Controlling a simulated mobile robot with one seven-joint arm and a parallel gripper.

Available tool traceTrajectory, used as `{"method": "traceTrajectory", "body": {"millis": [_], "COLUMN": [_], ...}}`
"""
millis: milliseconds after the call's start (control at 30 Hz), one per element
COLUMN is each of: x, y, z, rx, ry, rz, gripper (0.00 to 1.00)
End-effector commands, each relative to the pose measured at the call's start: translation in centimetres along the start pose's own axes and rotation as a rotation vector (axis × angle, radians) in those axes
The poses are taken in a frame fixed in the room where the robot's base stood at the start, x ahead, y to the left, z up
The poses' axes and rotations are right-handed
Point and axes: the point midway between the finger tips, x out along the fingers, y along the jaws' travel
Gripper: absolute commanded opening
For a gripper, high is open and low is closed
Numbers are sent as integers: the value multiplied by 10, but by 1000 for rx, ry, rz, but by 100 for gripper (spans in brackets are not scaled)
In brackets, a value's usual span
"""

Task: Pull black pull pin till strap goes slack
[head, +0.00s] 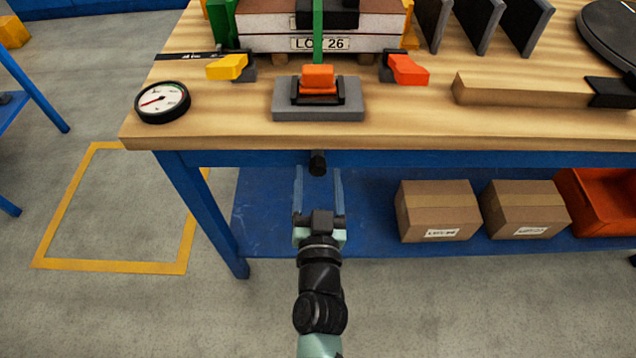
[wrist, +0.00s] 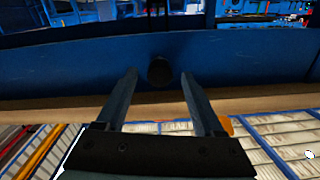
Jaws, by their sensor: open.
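The black pull pin (head: 317,162) sticks out of the blue front rail under the table's edge. It also shows in the wrist view (wrist: 159,72) as a dark round knob between the tips of my fingers. My gripper (head: 317,172) is open and empty, below and in front of the pin, its fingers pointing toward the rail. In the wrist view the fingers (wrist: 158,78) stand apart, one on each side of the knob; I cannot tell the remaining depth. The green strap (head: 318,35) runs straight down over the panel stack (head: 270,35) to an orange-levered buckle (head: 318,80) on a grey block.
A yellow clamp (head: 228,67), a red-orange clamp (head: 407,70) and a dial gauge (head: 162,101) are on the wooden tabletop (head: 230,125). Cardboard boxes (head: 438,210) and an orange bin (head: 600,200) stand on the blue lower shelf (head: 265,215). The shelf's left part is clear.

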Motion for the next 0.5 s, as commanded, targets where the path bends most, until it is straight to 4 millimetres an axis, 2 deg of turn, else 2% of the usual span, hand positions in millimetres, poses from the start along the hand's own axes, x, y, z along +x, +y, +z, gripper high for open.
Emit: {"method": "traceTrajectory", "body": {"millis": [167, 500], "x": [-12, -74], "y": [0, 0], "z": [1, 2], "rx": [0, -2], "ry": [-2, -4], "rz": [0, -1], "gripper": [70, 70]}}
